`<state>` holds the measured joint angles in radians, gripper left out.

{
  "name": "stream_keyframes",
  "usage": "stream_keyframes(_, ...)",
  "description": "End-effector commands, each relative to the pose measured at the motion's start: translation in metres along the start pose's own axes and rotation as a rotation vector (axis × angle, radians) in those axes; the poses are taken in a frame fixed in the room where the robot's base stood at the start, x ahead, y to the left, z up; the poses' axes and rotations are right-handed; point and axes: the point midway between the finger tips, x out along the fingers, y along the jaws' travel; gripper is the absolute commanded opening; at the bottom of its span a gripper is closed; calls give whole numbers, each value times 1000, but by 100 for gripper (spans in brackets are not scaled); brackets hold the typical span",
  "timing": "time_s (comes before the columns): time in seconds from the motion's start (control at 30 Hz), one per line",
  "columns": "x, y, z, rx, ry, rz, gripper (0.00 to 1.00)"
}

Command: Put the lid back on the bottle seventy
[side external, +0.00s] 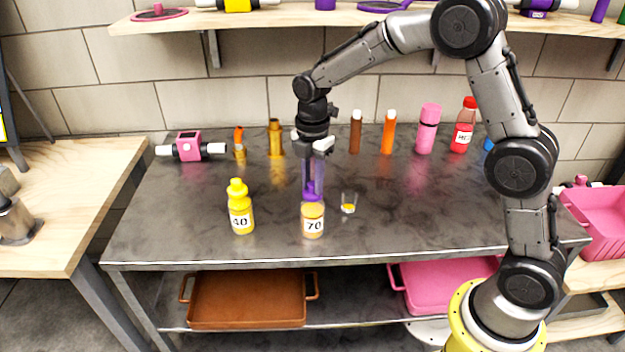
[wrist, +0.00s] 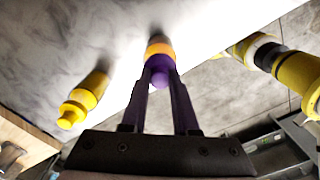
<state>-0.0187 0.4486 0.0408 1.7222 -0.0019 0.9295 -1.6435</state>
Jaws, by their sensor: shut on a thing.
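The bottle seventy (side external: 313,222) is a short pale orange bottle with a white "70" label, upright near the front middle of the table. My gripper (side external: 312,186) points down right above it, its long purple fingers shut on a purple lid (side external: 311,195). The lid is at the bottle's top; I cannot tell whether it is seated or just above it. In the wrist view the rounded purple lid (wrist: 160,77) is between the fingertips, with the orange bottle (wrist: 159,48) just beyond. The bottle's mouth is hidden.
A yellow bottle labelled 40 (side external: 241,208) stands to the left. A small clear cup (side external: 348,203) with something yellow is close on the right. Several bottles and tubes, including a pink bottle (side external: 428,129) and a red one (side external: 463,126), line the back. The front right tabletop is clear.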

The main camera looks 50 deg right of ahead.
Motion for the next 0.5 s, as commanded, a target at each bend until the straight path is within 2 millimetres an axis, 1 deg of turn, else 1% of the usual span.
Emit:
stream_keyframes(0.3,0,0,0,0,0,0,0)
stream_keyframes(0.33,0,0,0,0,0,0,32)
stream_keyframes(0.47,0,0,0,0,0,0,55)
stream_keyframes(0.5,0,0,0,0,0,0,62)
